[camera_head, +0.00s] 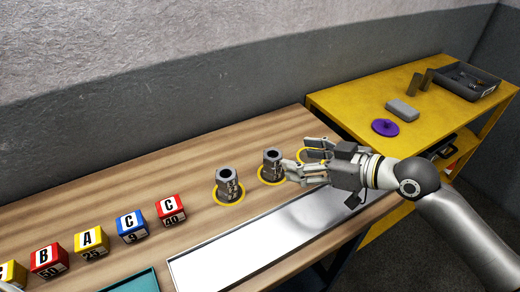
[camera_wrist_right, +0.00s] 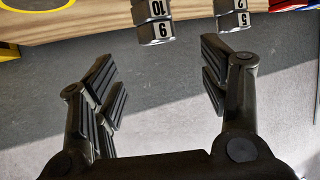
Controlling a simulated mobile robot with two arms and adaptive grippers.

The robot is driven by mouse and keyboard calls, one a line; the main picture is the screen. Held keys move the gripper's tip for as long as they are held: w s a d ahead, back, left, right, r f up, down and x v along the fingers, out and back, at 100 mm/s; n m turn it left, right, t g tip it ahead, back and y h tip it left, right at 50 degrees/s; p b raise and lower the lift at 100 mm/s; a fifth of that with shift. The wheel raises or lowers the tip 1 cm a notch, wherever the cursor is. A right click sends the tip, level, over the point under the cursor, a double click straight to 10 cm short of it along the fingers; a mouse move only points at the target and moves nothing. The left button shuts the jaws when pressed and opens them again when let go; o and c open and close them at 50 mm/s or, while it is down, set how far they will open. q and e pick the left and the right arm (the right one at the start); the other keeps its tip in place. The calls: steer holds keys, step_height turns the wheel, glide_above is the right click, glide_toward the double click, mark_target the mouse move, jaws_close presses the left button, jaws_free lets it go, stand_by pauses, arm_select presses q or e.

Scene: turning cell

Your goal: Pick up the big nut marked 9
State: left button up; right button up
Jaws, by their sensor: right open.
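Two dark grey big nuts stand upright on the wooden table (camera_head: 120,215), each on a yellow ring. The middle nut (camera_head: 271,163) is closest to my right gripper (camera_head: 290,172). In the right wrist view this nut (camera_wrist_right: 153,22) shows faces that seem to read 10 and 9. The left nut (camera_head: 228,182) also shows in the wrist view (camera_wrist_right: 236,18), with faces that look like 2 and 5. My right gripper is open and empty, its fingers just right of the middle nut and apart from it in the wrist view. My left gripper is out of view.
A third yellow ring (camera_head: 303,155), partly behind my right gripper, looks empty. A shiny metal tray (camera_head: 250,245) lies along the front edge. Several lettered cubes (camera_head: 130,226) stand left. A yellow table (camera_head: 355,108) holds a purple lid-like disc (camera_head: 385,127) and a dark bin (camera_head: 465,82).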

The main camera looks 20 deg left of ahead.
mark_target(272, 153)
steer(key=x, duration=0.3)
steer(key=shift+w+a+f+p, duration=0.1)
steer(key=shift+a+f+p, duration=0.05)
steer(key=shift+a+p, duration=0.15)
steer(key=shift+w+a+f, duration=0.2)
steer(key=shift+a+f, duration=0.05)
steer(key=shift+a, duration=0.25)
steer(key=p+x, duration=0.1)
steer(key=x, duration=0.2)
steer(key=shift+w, duration=0.1)
steer(key=shift+w+a+f, duration=0.25)
steer(key=shift+a+f, duration=0.1)
steer(key=shift+a, duration=0.25)
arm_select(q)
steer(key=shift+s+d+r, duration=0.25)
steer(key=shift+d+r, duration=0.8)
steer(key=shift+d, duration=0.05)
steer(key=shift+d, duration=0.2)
arm_select(e)
steer(key=c, duration=1.3)
steer(key=shift+o, duration=0.2)
steer(key=shift+r, duration=0.15)
